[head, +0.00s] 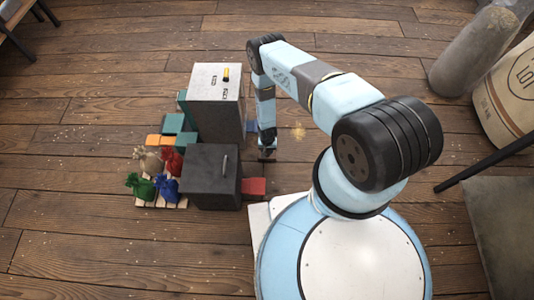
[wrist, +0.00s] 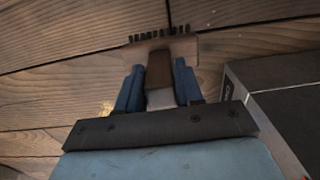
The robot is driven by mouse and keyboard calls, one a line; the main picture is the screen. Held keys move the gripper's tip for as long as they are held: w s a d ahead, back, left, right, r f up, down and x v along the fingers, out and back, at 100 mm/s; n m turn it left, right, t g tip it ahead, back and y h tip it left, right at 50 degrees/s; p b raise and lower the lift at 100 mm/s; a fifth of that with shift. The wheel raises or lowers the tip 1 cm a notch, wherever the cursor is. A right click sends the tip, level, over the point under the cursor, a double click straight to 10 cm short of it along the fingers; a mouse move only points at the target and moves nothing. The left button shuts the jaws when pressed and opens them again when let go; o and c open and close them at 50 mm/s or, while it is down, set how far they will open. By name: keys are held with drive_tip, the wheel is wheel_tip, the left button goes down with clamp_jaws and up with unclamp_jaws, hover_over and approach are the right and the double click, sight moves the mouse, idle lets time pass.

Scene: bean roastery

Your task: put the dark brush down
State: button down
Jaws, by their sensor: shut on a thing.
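The dark brush (wrist: 159,68) is between the two blue fingers of my gripper (wrist: 159,85) in the wrist view. It has a brown handle, a wider brown head and a row of dark bristles pointing away from my wrist. My gripper is shut on its handle. In the head view my gripper (head: 267,146) hangs downward just right of the boxes, over the plank floor. The brush is too small there to make out clearly. I cannot tell whether it touches the floor.
A dark box (head: 211,170) with a handle and a pale speckled box (head: 216,97) stand left of my gripper. Several small tied bags (head: 167,189) sit on slats beyond. A red block (head: 254,187) is close by. A sack (head: 510,95) stands right. Floor (head: 300,165) right of my gripper is clear.

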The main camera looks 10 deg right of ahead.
drive_tip(key=shift+w+f, duration=0.25)
drive_tip(key=shift+f, duration=1.5)
drive_tip(key=c, duration=0.7)
unclamp_jaws()
wheel_tip(320, 180, up, 12)
drive_tip(key=shift+r, duration=0.1)
